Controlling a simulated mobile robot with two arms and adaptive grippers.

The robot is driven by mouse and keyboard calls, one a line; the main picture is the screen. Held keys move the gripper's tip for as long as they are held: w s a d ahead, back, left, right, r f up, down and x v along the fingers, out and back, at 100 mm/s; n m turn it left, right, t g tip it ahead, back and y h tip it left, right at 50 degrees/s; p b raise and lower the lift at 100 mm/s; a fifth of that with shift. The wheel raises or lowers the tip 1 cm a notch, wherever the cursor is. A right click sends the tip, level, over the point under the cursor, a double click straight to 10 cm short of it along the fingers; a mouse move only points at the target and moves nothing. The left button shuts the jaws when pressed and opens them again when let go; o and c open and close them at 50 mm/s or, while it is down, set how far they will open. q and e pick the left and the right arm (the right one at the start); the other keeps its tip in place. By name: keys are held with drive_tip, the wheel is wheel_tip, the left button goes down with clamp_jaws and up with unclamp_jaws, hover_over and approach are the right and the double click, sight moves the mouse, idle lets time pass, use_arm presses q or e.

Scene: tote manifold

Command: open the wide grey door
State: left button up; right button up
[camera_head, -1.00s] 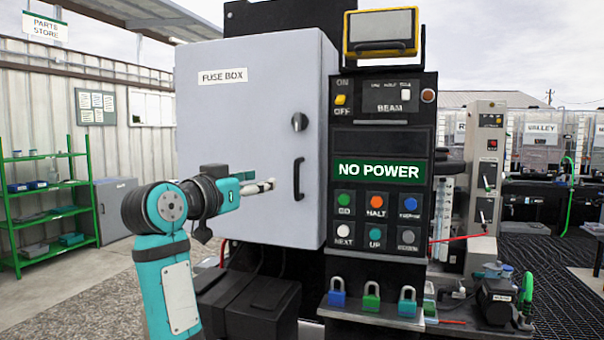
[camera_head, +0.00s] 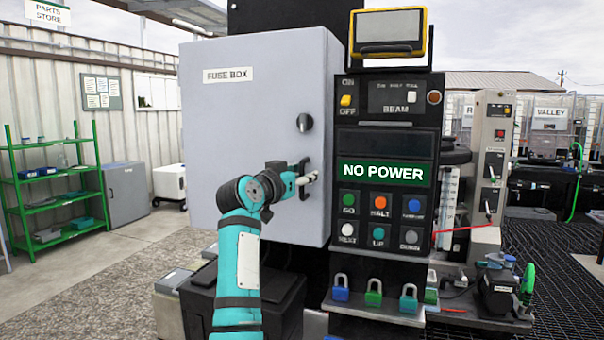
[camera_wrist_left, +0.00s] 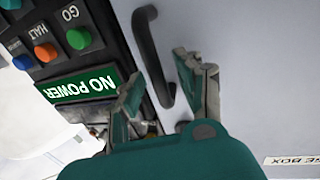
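The wide grey door (camera_head: 252,130), labelled FUSE BOX, is shut on its cabinet in the head view. It has a dark round knob (camera_head: 304,122) and, below it, a dark vertical bar handle (camera_head: 303,166) near its right edge. My left gripper (camera_head: 312,177) is at this handle and hides part of it. In the left wrist view the gripper (camera_wrist_left: 162,92) is open, its two fingers apart. The handle (camera_wrist_left: 150,55) reaches down into the gap between the fingers there; I cannot tell whether they touch it. My right gripper is not in view.
To the right of the door is a control panel (camera_head: 387,215) with a NO POWER display and several buttons. A green shelf (camera_head: 58,190) and a grey cabinet (camera_head: 127,187) stand far left. Floor is free left of the cabinet.

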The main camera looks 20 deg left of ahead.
use_arm(q)
drive_tip(key=shift+c, duration=0.4)
clamp_jaws()
